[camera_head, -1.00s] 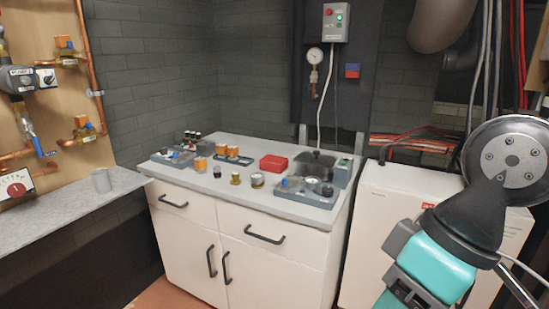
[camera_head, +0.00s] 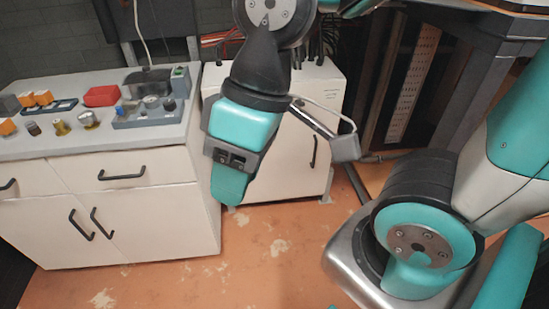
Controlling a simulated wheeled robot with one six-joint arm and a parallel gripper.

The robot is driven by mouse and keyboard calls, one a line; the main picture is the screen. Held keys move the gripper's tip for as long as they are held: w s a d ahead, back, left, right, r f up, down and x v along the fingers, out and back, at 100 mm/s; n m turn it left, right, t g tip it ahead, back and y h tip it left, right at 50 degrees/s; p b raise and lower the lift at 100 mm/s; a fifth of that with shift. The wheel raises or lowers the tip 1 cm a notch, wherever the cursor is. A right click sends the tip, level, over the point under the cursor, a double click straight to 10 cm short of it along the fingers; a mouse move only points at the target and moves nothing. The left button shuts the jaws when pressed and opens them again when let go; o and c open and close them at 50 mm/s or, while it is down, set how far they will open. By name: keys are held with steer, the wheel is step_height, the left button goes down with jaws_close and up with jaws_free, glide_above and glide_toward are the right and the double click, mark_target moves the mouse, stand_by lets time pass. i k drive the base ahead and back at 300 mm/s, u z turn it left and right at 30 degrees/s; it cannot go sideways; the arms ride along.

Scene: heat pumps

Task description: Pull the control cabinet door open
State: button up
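A white cabinet (camera_head: 285,165), which looks like the control cabinet, stands on the floor in the middle of the head view. A dark vertical handle (camera_head: 314,150) is on the right part of its front. The door appears closed. My gripper (camera_head: 231,188) hangs in front of the cabinet's left part and hides some of it. Its teal end points down and is left of the handle, with a visible gap in the picture. Nothing is seen held. The fingers are not clear enough to tell open from shut.
A white counter unit (camera_head: 150,215) with drawers and doors stands left, with a red box (camera_head: 101,96) and small parts on top. A dark open rack (camera_head: 410,80) stands at the right behind my arm. The worn orange floor (camera_head: 270,250) in front is clear.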

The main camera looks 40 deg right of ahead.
mark_target(297, 163)
steer(key=z, duration=0.35)
steer(key=k, duration=0.5)
steer(key=z, duration=0.95)
steer(key=i, duration=0.8)
